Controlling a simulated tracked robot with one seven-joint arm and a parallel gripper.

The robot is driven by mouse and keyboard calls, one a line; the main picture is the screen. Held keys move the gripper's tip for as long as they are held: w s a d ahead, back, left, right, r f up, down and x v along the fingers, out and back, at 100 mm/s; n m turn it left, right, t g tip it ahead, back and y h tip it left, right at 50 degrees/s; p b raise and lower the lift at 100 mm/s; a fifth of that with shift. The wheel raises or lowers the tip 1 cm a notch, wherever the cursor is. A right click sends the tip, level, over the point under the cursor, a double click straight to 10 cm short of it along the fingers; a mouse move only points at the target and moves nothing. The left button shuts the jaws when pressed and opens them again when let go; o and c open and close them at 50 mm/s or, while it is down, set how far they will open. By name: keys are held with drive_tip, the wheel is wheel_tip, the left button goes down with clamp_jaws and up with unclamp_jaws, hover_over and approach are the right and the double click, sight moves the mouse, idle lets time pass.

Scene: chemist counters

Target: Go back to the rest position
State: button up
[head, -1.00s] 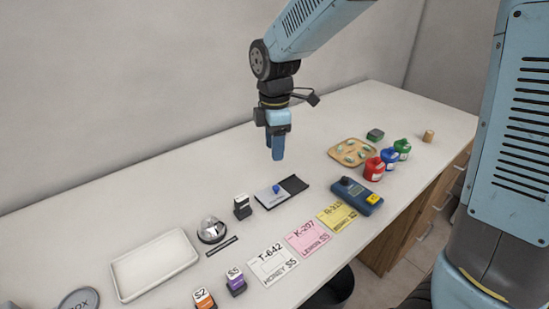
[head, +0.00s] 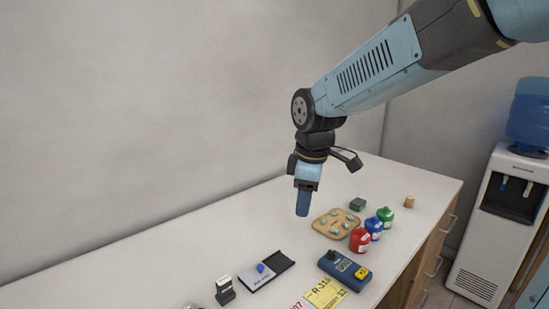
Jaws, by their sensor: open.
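My gripper (head: 303,203) hangs from my blue arm with its fingers pointing down. It is above the counter (head: 220,235), in front of the wall and just left of a wooden tray (head: 320,226). Nothing shows held between its fingers. Seen from this side the fingers overlap, so the gap between them is hidden.
Red (head: 360,240), blue (head: 374,227) and green (head: 386,215) bottles stand right of the tray. A dark blue device (head: 343,267), a yellow card (head: 325,293), a black-and-white pad (head: 266,272) and a stamp (head: 225,290) lie nearer. A water cooler (head: 507,215) stands at right.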

drive_tip(key=s+d+r+m+t, duration=0.2)
drive_tip(key=s+d+m, duration=0.4)
drive_tip(key=d+m, duration=0.1)
drive_tip(key=s+d+r+m+t, duration=0.2)
drive_tip(key=s+d+r+m, duration=0.1)
drive_tip(key=s+d+m, duration=0.4)
drive_tip(key=d+m, duration=0.1)
drive_tip(key=d, duration=0.2)
drive_tip(key=shift+r+h, duration=0.25)
drive_tip(key=shift+h, duration=0.15)
drive_tip(key=shift+d, duration=0.1)
